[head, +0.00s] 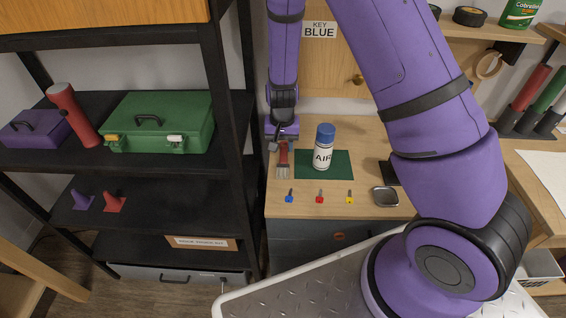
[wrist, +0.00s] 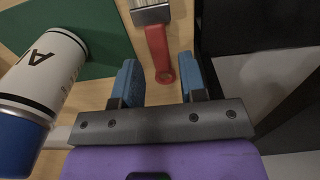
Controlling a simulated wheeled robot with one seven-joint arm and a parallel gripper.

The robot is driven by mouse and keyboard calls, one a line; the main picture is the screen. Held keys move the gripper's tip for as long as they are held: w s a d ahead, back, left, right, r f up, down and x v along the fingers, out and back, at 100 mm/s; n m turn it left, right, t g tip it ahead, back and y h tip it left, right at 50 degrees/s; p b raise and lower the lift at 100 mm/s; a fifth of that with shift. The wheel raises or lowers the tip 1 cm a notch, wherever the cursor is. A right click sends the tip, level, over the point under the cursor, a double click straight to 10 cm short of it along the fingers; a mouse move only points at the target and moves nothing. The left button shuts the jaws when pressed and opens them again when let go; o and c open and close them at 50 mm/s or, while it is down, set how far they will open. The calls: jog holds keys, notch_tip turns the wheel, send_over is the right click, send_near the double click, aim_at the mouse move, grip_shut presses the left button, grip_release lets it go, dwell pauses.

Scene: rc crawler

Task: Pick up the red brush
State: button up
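The red brush (head: 283,156) lies on the wooden bench top, beside the left edge of a dark green mat (head: 338,172). Its bristles point toward the front of the bench. In the wrist view its red handle (wrist: 156,46) ends in a ring between the two blue finger pads, with a visible gap on each side. My gripper (wrist: 159,62) is open, over the handle end. In the head view my gripper (head: 282,139) hangs at the back of the brush; its fingertips are small and partly hidden there.
A white AIR can with a blue cap (head: 324,148) stands on the mat, close to the right of my gripper. Blue (head: 289,197), red (head: 320,197) and yellow (head: 350,197) keys lie in front. The black shelf (head: 236,120) rises close on the left.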

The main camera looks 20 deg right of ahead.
aim_at(283, 158)
notch_tip(283, 158, down, 5)
jog(key=shift+s+d+r, duration=0.1)
dwell(0.3)
jog(key=c, duration=0.7)
notch_tip(283, 158, up, 10)
